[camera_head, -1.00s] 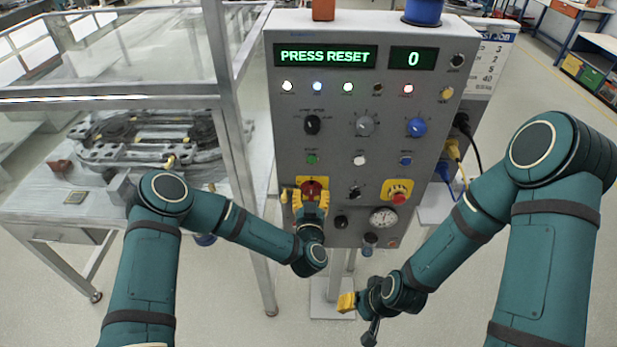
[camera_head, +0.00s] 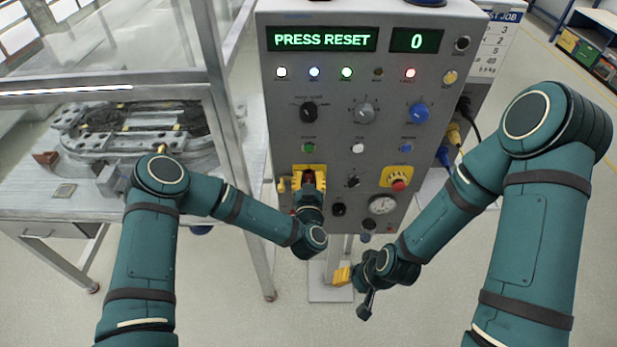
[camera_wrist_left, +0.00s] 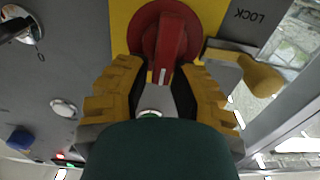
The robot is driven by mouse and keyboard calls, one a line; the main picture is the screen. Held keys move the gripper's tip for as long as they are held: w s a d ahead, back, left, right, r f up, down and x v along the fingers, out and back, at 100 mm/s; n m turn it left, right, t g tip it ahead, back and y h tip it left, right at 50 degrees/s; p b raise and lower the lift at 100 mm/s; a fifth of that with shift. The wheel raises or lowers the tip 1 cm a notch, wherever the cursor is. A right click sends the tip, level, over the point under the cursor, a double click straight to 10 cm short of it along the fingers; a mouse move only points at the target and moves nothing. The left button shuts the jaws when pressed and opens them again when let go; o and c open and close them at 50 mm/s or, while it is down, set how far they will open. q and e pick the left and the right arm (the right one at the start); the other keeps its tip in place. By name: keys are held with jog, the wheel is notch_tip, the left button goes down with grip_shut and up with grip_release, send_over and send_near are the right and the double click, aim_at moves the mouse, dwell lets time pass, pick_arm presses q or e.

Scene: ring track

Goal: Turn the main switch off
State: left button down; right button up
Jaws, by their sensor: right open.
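The main switch is a red rotary handle (camera_wrist_left: 170,45) on a round red base over a yellow plate. In the head view the switch (camera_head: 309,176) is partly hidden by my left gripper (camera_head: 308,188). In the left wrist view my left gripper (camera_wrist_left: 160,72) is open. Its yellow fingers lie on either side of the handle's end, with a visible gap to each side. My right gripper (camera_head: 354,290) is away from the panel, low in front of it, empty.
The grey control panel (camera_head: 283,120) carries knobs, lamps and a display (camera_head: 322,39) reading "PRESS RESET". A red emergency button (camera_head: 398,184) is right of the switch. A yellow lock piece (camera_wrist_left: 262,76) hangs beside the switch. A metal guard frame (camera_head: 215,100) stands close left.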

pick_arm(q)
jog(key=shift+a+f, duration=0.1)
jog(key=shift+f, duration=0.05)
pick_arm(e)
jog(key=shift+f, duration=0.1)
jog(key=shift+f, duration=0.1)
pick_arm(q)
jog(key=n, duration=0.1)
jog(key=n+b, duration=0.2)
jog(key=shift+s+a+f, duration=0.1)
jog(key=shift+a+f, duration=0.15)
jog(key=shift+a, duration=0.05)
jog(key=n+b, duration=0.4)
jog(key=n, duration=0.1)
jog(key=a+f+n+b, duration=0.1)
jog(key=n+b, duration=0.3)
jog(key=n, duration=0.1)
jog(key=f+n+b, duration=0.1)
jog(key=n+b, duration=0.3)
jog(key=n, duration=0.1)
jog(key=shift+a, duration=0.3)
pick_arm(e)
notch_tip(320, 180, down, 14)
jog(key=s, duration=0.2)
jog(key=shift+a+g, duration=0.3)
jog(key=shift+a, duration=0.1)
pick_arm(q)
jog(key=shift+r, duration=0.2)
pick_arm(e)
jog(key=shift+f, duration=0.15)
